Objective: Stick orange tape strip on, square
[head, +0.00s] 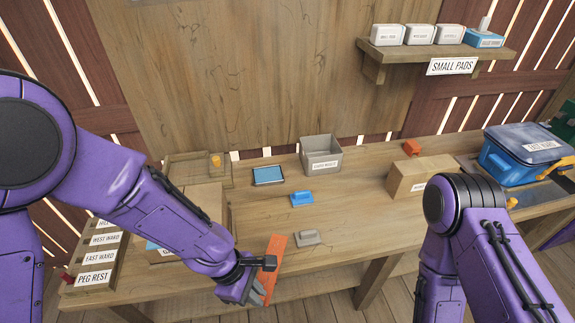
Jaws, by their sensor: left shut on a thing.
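My left gripper (258,284) is shut on an orange tape strip (275,250). The strip stands out from the fingers, long and narrow, tilted slightly from upright, at the front edge of the wooden bench (345,205). I cannot tell whether it touches the bench. My right arm comes in at the lower right, but its gripper is out of view. A blue lidded bin (505,165) with a dark lid and a white label stands at the far right. A yellow-orange piece (541,146) shows at the bin's right side.
A grey block (307,237), a blue block (302,198), a tablet-like panel (268,176), a grey bin (322,150) and a cardboard box (417,180) stand on the bench. A labelled rack (97,258) is at left. A shelf (440,52) with several small pads hangs above.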

